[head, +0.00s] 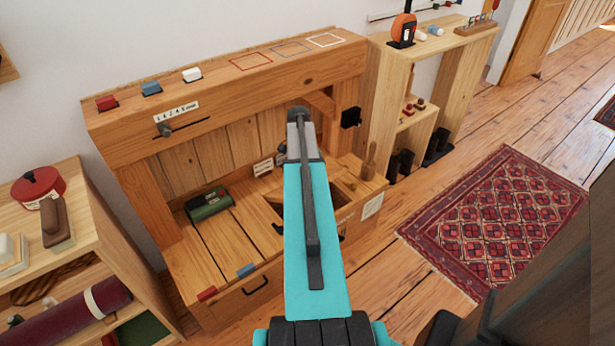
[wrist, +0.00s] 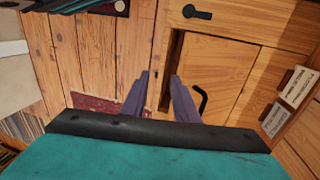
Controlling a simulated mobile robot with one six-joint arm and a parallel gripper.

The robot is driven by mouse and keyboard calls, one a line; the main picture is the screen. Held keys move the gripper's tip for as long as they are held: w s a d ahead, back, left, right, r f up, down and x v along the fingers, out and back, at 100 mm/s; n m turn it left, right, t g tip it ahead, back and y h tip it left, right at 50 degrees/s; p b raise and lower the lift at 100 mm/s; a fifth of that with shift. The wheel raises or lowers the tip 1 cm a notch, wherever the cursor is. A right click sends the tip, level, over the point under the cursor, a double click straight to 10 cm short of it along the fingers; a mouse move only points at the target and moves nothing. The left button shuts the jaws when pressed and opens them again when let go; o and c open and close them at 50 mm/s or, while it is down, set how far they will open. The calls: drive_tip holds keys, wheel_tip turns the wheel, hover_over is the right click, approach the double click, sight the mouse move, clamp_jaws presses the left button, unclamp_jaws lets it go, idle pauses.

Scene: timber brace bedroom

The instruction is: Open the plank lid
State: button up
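The plank lid seems to be the pale wooden panel (wrist: 215,72) right of my gripper in the wrist view. A dark slot runs along its left edge, and a black hooked handle (wrist: 201,100) shows by its lower left corner. My gripper (wrist: 162,75) is open, its two fingers apart over the slot and the wood beside it, with nothing seen between them. I cannot tell whether a finger touches the wood. In the head view my arm covers part of the wooden bench (head: 215,250); a dark opening (head: 345,195) shows right of the arm. My fingertips are hidden there.
A green roll (head: 208,204) lies on the bench. Red and blue blocks lie on its front edge and upper ledge. A shelf unit (head: 75,225) stands left, another (head: 385,70) right. A patterned rug (head: 495,218) lies on open floor at right.

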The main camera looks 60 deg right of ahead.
drive_tip(key=shift+s+a+r, duration=0.1)
drive_tip(key=shift+s+a, duration=0.5)
drive_tip(key=shift+a, duration=0.2)
drive_tip(key=shift+s+a+r, duration=0.1)
drive_tip(key=shift+s+a, duration=0.5)
drive_tip(key=shift+a, duration=0.15)
